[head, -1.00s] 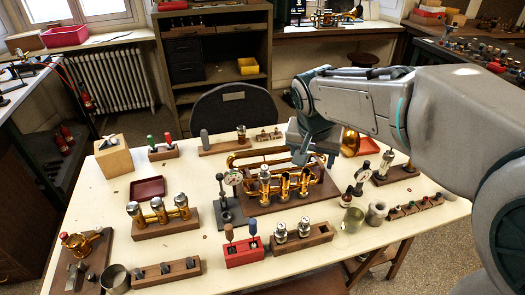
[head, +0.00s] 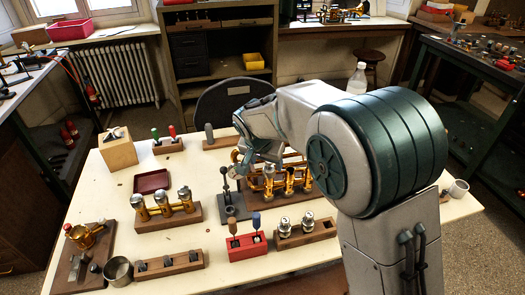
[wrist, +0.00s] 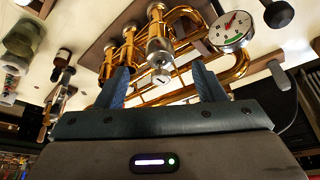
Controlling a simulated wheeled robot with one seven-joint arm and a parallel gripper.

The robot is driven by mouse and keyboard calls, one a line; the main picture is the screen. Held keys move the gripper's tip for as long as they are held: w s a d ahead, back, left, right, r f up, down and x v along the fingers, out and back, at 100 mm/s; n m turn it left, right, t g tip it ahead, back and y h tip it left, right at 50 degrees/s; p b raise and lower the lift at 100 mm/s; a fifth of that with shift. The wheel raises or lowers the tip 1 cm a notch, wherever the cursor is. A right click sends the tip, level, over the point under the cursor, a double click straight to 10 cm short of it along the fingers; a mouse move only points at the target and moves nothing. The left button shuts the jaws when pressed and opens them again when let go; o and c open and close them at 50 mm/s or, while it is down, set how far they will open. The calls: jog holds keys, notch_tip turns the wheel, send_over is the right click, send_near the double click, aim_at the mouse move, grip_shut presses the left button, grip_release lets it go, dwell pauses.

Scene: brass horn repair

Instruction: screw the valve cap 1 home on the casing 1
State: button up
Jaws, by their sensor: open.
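The brass horn (head: 302,186) lies on a wooden board behind the middle of the table, partly hidden by my arm. Its three upright casings show in the wrist view. Casing 1 (wrist: 155,22) carries a silver collar (wrist: 159,49), and a small silver piece marked "1" (wrist: 160,77), seemingly valve cap 1, shows in line with it. I cannot tell how far it is screwed down. My gripper (wrist: 162,71) is open, its two blue fingers either side of the marked piece with gaps visible. In the head view my gripper (head: 264,157) is above the horn's left end.
A round dial gauge (wrist: 229,28) stands close beside casing 1. A dark lever stand (head: 228,196) is left of the horn. A red block with screwdrivers (head: 247,246) and a wooden valve rack (head: 306,234) are in front. A dark red tray (head: 152,182) lies left.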

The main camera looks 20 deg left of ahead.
aim_at(267, 169)
jog(key=shift+x, duration=2.35)
jog(key=c, duration=1.2)
jog(key=shift+o, duration=0.2)
jog(key=shift+a+m, duration=0.15)
jog(key=shift+m, duration=0.15)
jog(key=shift+a+m+h+b, duration=0.15)
jog(key=shift+m+h+b, duration=0.55)
jog(key=shift+m, duration=1.6)
jog(key=shift+h, duration=0.3)
